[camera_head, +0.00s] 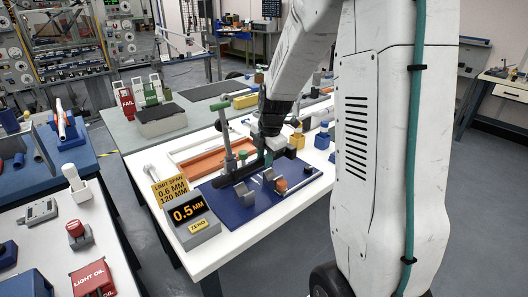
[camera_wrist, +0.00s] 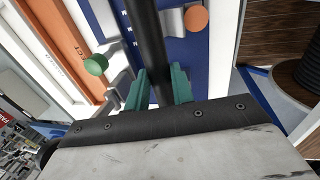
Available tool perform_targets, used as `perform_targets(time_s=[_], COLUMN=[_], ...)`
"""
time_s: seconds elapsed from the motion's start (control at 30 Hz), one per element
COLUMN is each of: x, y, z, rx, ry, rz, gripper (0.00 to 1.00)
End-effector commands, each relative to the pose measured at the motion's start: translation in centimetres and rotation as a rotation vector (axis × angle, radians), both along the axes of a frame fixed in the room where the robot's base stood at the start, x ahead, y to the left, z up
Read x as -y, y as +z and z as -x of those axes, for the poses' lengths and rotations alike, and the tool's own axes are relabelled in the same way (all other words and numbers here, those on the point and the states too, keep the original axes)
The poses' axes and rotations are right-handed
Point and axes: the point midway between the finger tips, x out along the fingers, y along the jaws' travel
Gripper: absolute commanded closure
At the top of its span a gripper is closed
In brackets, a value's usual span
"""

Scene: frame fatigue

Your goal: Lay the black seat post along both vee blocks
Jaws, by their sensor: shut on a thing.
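The black seat post (camera_wrist: 146,32) is between the green fingertips of my gripper (camera_wrist: 160,88) in the wrist view, and runs away from them up the picture. In the head view the post (camera_head: 237,173) slants over the blue plate (camera_head: 238,206), with my gripper (camera_head: 265,158) at its right part. One grey vee block (camera_wrist: 174,22) shows right beside the post in the wrist view. Two grey blocks stand on the plate in the head view, a left one (camera_head: 243,195) and a right one (camera_head: 269,180). I cannot tell whether the post touches either block.
A gauge reading 0.5 MM (camera_head: 188,212) stands at the plate's left. An orange tray (camera_head: 200,160) lies behind. The table's front edge is close to the plate.

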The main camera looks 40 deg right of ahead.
Motion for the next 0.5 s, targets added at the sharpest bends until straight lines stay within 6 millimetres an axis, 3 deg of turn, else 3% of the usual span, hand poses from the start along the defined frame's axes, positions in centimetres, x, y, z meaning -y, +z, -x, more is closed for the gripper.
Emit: perform_targets(time_s=[0.5], x=[0.0], y=[-5.0], z=[0.0], rx=[-0.001], ry=[0.0], rz=[-0.001], gripper=[1.0])
